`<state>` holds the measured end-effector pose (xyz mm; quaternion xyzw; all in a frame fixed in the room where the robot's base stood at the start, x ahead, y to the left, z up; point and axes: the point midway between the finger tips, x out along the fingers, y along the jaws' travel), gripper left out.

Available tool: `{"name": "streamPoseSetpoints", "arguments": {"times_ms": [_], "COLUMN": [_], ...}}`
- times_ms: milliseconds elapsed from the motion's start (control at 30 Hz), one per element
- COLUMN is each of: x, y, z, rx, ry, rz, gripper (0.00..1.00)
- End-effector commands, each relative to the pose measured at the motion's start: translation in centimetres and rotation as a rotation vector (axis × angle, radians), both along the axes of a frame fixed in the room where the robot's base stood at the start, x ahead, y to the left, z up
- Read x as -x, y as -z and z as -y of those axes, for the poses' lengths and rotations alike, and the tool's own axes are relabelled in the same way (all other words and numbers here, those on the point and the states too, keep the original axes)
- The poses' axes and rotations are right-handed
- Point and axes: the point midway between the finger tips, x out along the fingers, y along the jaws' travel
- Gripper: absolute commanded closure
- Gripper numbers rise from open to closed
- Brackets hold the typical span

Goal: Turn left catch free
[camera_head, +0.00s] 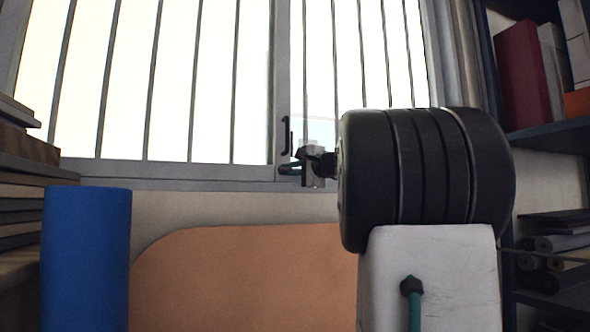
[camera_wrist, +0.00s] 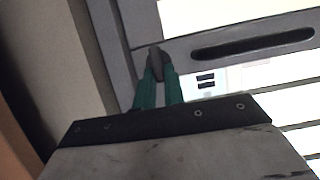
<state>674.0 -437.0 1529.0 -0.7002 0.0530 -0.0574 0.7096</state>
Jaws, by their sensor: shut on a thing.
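The catch (camera_wrist: 154,60) is a small grey piece on the window frame, seen between my fingertips in the wrist view. My gripper (camera_wrist: 158,80) has green fingers, and they are shut on the catch. In the head view my gripper (camera_head: 288,168) is at the lower part of the window's middle upright, just below a dark upright handle (camera_head: 287,137). The catch is too small and covered there to make out. How far it is turned I cannot tell.
The barred window (camera_head: 180,80) fills the back. A blue cylinder (camera_head: 86,255) and stacked boards (camera_head: 25,190) stand at the left. An orange-brown rounded panel (camera_head: 240,280) is below the window. A shelf (camera_head: 555,138) with books and rolls stands at the right.

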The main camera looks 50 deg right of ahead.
Motion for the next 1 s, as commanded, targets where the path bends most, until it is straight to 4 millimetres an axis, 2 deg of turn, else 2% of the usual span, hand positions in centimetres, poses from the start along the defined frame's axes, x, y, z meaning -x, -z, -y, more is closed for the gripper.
{"name": "streamPoseSetpoints", "arguments": {"times_ms": [300,333,400,767,867,1000], "x": [-0.4,-0.4,-0.4,0.0,1.2,3.9], "y": [-0.3,-0.3,-0.3,0.0,-0.1,-0.3], "z": [-0.4,-0.4,-0.4,-0.2,-0.1,-0.4], "rx": [-0.004,-0.004,-0.004,-0.005,-0.004,-0.001], "ry": [-0.01,-0.01,-0.01,-0.008,-0.002,0.003], "rz": [0.008,0.009,0.008,0.002,0.003,0.007], "gripper": [1.0,0.86,0.67,0.67,0.67,0.67]}}
